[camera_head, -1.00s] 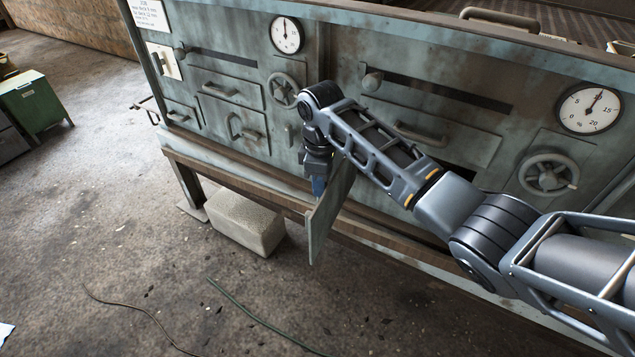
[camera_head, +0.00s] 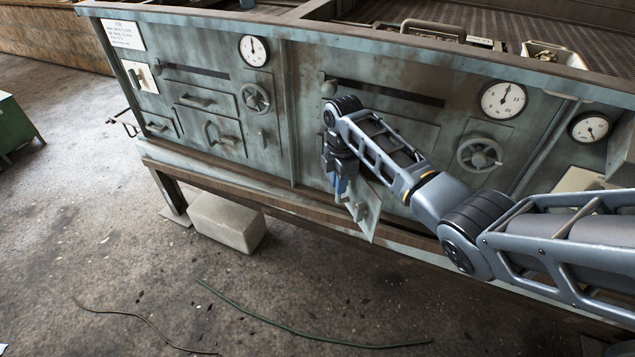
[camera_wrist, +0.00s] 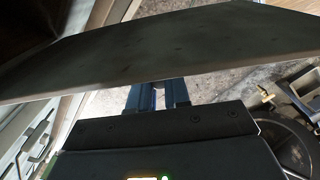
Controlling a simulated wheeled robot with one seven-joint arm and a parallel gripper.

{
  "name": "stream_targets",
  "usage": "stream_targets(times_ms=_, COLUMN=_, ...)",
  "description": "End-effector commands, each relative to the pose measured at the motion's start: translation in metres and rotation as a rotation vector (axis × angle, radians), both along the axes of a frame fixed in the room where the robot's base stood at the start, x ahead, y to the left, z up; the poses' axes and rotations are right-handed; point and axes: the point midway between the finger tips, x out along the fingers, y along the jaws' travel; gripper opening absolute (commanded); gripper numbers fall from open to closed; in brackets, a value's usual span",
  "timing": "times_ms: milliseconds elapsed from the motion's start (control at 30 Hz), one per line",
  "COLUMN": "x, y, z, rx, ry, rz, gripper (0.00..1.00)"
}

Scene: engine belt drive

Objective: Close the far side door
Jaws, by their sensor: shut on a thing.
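The door (camera_head: 367,216), a flat grey-green metal panel, stands partly open from the front of the long machine cabinet (camera_head: 310,130). Its lower corner sticks out past the cabinet's lower ledge. My gripper (camera_head: 345,190) points down at the door and is shut on it; its blue fingers show against the panel. In the wrist view the door (camera_wrist: 170,55) spans the picture as a broad dark plate, and the blue fingers (camera_wrist: 157,97) reach to its near edge. The exact gripping spot is hidden. My arm covers part of the door's opening.
Left on the cabinet are a closed hatch with a handle (camera_head: 218,135), a handwheel (camera_head: 255,97) and a gauge (camera_head: 254,50). Another handwheel (camera_head: 479,153) is to the right. A concrete block (camera_head: 227,222) and a green cable (camera_head: 290,330) lie on the floor.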

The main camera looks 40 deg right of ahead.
Motion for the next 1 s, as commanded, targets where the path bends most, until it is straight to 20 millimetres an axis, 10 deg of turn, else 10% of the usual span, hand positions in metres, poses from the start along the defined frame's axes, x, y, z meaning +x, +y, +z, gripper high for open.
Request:
stream_targets(times_ms=300, x=-0.013, y=-0.034, z=0.001, rx=-0.001, ry=0.001, rz=-0.016, gripper=0.0)
stream_targets(times_ms=933, x=-0.015, y=-0.042, z=0.0, rx=-0.002, ry=0.001, rz=-0.016, gripper=0.0)
stream_targets(times_ms=1000, x=-0.015, y=-0.042, z=0.0, rx=-0.002, ry=0.001, rz=-0.016, gripper=0.22)
